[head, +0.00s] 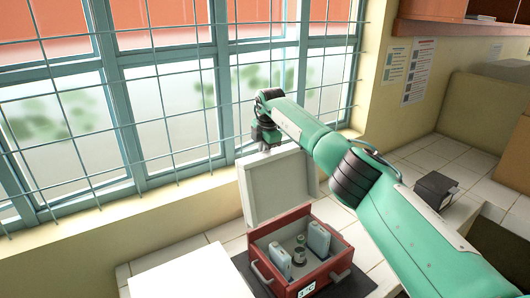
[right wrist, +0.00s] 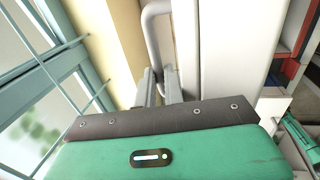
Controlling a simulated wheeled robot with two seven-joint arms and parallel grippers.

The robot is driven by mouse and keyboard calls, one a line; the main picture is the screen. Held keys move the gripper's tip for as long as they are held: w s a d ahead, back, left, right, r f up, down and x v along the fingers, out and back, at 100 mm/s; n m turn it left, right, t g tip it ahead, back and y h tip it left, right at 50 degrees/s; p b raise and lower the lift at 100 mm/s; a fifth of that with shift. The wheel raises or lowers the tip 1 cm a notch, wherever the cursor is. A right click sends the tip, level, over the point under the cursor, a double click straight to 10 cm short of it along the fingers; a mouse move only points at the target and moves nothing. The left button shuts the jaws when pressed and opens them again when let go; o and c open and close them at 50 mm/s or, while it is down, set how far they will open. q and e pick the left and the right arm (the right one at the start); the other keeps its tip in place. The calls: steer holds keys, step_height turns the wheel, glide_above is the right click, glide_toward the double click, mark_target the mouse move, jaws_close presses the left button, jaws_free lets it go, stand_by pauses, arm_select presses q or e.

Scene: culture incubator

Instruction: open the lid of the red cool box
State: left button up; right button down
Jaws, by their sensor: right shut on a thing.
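The red cool box (head: 337,262) stands on the counter below the window, with its inside showing. Its pale lid (head: 278,188) stands raised, roughly upright, at the back of the box. My right gripper (head: 267,147) is at the lid's top edge. In the right wrist view, the right gripper (right wrist: 160,92) is shut on the lid's grey bar handle (right wrist: 155,35), with the white lid (right wrist: 225,50) beside it. My left gripper is in neither view.
Grey-blue packs (head: 318,238) and small vessels (head: 298,256) sit inside the box. A barred window (head: 170,110) rises close behind the lid. A dark small device (head: 436,190) lies on the tiled counter to the right. A white surface (head: 188,275) is at the front left.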

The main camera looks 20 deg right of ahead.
steer(key=shift+s+f, duration=0.1)
steer(key=shift+f, duration=0.45)
steer(key=c, duration=1.5)
jaws_free()
steer(key=shift+w+d+f, duration=0.1)
steer(key=shift+w+f, duration=0.05)
steer(key=shift+w, duration=0.3)
steer(key=shift+s+r, duration=0.2)
steer(key=shift+r, duration=0.15)
steer(key=shift+r, duration=0.3)
steer(key=b+v, duration=0.4)
steer(key=v, duration=0.9)
steer(key=shift+w+r+b, duration=0.1)
steer(key=shift+b, duration=0.25)
